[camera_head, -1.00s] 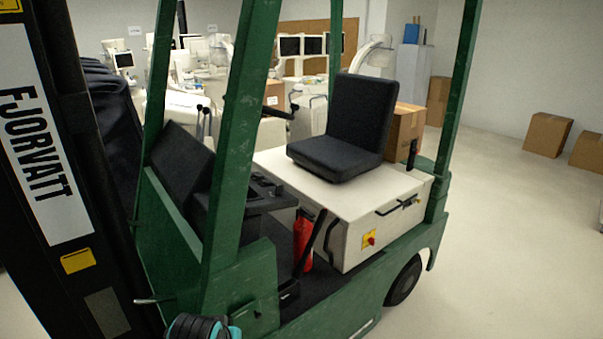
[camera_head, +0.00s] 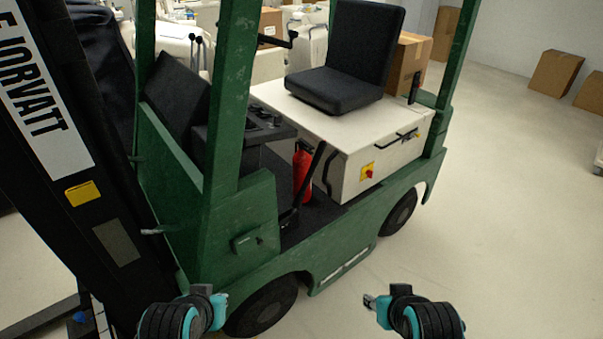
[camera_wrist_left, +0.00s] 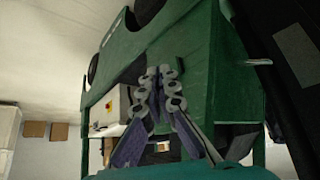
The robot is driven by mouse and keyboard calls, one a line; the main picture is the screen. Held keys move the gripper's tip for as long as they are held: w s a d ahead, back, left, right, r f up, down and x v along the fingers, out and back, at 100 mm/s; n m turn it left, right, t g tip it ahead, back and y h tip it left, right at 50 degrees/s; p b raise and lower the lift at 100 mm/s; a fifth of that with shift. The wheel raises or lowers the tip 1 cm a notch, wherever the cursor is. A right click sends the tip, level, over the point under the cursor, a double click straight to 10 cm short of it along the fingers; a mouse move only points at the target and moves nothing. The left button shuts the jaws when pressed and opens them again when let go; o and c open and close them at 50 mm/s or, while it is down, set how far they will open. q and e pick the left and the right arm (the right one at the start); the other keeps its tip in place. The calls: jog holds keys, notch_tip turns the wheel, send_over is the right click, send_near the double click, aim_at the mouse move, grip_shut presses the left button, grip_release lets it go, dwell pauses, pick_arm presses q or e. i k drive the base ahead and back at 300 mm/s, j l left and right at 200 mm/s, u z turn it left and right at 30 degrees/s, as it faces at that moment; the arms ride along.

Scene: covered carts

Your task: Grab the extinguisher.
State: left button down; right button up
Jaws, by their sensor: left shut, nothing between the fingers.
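The red extinguisher (camera_head: 303,172) stands upright in the green forklift's (camera_head: 222,215) footwell, in front of the white seat base. A dark lever crosses in front of part of it. My left gripper shows in the left wrist view (camera_wrist_left: 160,74), shut and empty, with the green side of the forklift behind it. I cannot make out the extinguisher in that view. In the head view, black and teal links of my two arms show at the bottom edge, in front of the forklift and apart from the extinguisher.
The forklift's black seat (camera_head: 340,58) sits on the white base (camera_head: 345,150). A green post (camera_head: 236,90) stands left of the footwell opening. The mast (camera_head: 75,150) fills the left. Cardboard boxes (camera_head: 556,73) stand at the far right; the floor on the right is clear.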

aim_at(302, 160)
jog(key=i+l+u, duration=0.1)
jog(key=i+l, duration=0.15)
jog(key=l, duration=0.15)
jog(key=i+l+u, duration=0.1)
jog(key=i+l, duration=0.15)
jog(key=l, duration=0.2)
jog(key=i+l+u, duration=0.1)
jog(key=i+l, duration=0.15)
jog(key=l, duration=0.2)
jog(key=i+l+u, duration=0.1)
jog(key=l, duration=0.35)
jog(key=i+l+u, duration=0.1)
jog(key=i+l, duration=0.2)
jog(key=l, duration=0.2)
jog(key=i+l+u, duration=0.1)
jog(key=l, duration=0.4)
jog(key=i+l+u, duration=0.1)
jog(key=i+l, duration=0.15)
jog(key=l, duration=0.3)
jog(key=i+l+u, duration=0.1)
jog(key=l, duration=0.4)
jog(key=i, duration=0.05)
